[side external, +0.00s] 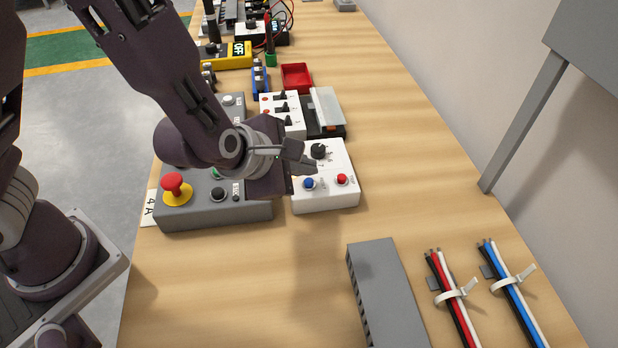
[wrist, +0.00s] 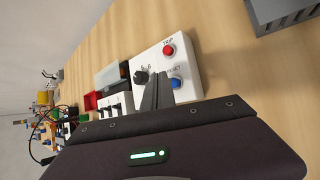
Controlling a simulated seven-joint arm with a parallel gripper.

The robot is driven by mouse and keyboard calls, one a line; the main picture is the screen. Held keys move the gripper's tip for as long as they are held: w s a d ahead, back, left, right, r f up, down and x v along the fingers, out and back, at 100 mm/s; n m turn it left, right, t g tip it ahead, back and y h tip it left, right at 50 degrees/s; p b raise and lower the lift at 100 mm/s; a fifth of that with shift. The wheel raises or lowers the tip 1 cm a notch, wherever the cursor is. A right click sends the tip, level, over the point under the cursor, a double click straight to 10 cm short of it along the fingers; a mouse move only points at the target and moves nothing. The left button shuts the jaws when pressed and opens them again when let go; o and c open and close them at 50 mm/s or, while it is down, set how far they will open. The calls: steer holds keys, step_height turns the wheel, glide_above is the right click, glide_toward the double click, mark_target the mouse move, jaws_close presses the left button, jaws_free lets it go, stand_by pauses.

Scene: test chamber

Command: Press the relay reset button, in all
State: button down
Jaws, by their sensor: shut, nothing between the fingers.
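The relay is a white box (side external: 330,202) on the wooden bench, with a black knob (side external: 319,151), a blue button (side external: 309,183) and a red button (side external: 342,179). In the wrist view the red button (wrist: 169,50) is labelled TRIP, and the label by the blue button (wrist: 177,83) appears to read RESET. My gripper (side external: 312,168) is shut and empty. Its fingertips are over the box, between the knob and the blue button. In the wrist view the fingers (wrist: 158,80) overlap the box just left of the blue button. Whether they touch the box is unclear.
A grey control box (side external: 225,214) with a red mushroom button (side external: 173,184) stands just left of the relay. A white switch box (side external: 290,122) and a dark unit with a clear cover (side external: 327,106) stand behind. A grey slotted duct (side external: 386,295) and wire bundles (side external: 452,295) lie in front.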

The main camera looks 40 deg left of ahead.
steer(key=shift+f, duration=0.1)
steer(key=shift+f, duration=0.3)
steer(key=shift+f, duration=0.5)
stand_by(0.7)
stand_by(0.3)
steer(key=shift+r, duration=0.9)
step_height(320, 180, up, 5)
steer(key=shift+r, duration=0.1)
stand_by(0.5)
